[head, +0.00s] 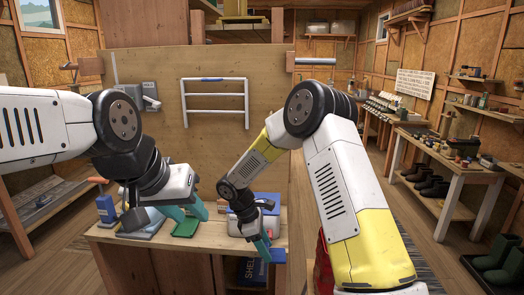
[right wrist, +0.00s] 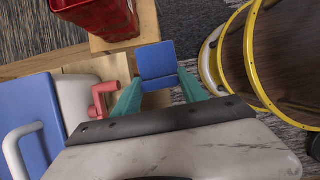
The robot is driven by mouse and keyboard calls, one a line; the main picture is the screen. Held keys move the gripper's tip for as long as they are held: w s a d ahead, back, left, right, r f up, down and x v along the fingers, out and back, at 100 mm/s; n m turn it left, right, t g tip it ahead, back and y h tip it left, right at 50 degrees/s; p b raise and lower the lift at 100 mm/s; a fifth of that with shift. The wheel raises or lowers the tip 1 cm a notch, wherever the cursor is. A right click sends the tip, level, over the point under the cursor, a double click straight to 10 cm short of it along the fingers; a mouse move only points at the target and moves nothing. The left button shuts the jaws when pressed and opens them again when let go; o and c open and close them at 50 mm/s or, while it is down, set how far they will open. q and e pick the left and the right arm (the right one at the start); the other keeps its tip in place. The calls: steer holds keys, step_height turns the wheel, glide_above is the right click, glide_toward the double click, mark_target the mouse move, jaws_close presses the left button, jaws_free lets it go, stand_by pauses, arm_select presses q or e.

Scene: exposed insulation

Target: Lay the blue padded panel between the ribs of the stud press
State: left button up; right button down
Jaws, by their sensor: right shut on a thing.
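The blue padded panel (right wrist: 157,60) is between the teal fingertips of my right gripper (right wrist: 160,88) in the right wrist view, and the gripper is shut on it. In the head view my right gripper (head: 265,252) points down at the front right of the bench, with a blue edge of the panel (head: 278,255) beside its fingers. My left gripper (head: 192,213) has its teal fingers apart, looks empty and is above a green tray (head: 187,226). I cannot clearly identify the stud press; a white and blue body with a red handle (right wrist: 101,98) stands left of my right gripper.
The wooden bench (head: 215,250) has a tall back board (head: 165,70) with a white barred rack (head: 215,102). In the wrist view a red container (right wrist: 100,15) and a yellow-rimmed round thing (right wrist: 255,60) are near.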

steer(key=s+d+m+g+y, duration=0.1)
steer(key=d+m+g+y, duration=0.1)
steer(key=d+m, duration=0.5)
steer(key=s+d+r+m+g+y, duration=0.1)
steer(key=s+d+m+g+y, duration=0.1)
steer(key=d+m, duration=0.5)
steer(key=shift+d+r+m+y, duration=0.2)
steer(key=shift+m+y, duration=0.1)
steer(key=shift+m, duration=1.5)
steer(key=shift+w+d, duration=0.1)
steer(key=shift+d, duration=0.1)
